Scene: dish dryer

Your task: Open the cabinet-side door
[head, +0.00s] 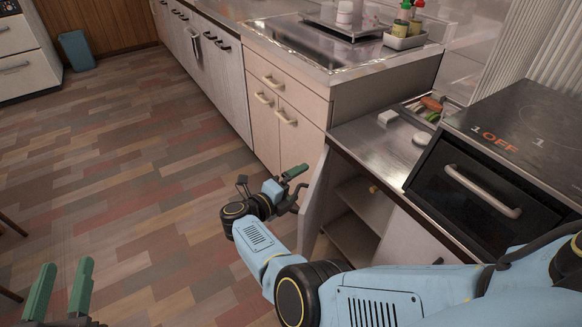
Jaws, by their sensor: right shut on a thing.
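The cabinet-side door (314,207) is a pale panel under the metal counter in the head view. It stands swung out from the cabinet, and shelves (362,207) show in the opening behind it. My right gripper (292,182) is at the outer face of this door and is shut on its handle, which the fingers mostly hide. My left gripper (61,291) is at the bottom left, away from the cabinet. Its two green fingers stand apart with nothing between them.
A second pale door (404,240) is right of the opening, partly behind my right arm. A black stove unit (481,190) with a handle stands at the right. Drawer cabinets (286,112) stand behind the open door. The wood floor (120,180) at the left is clear.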

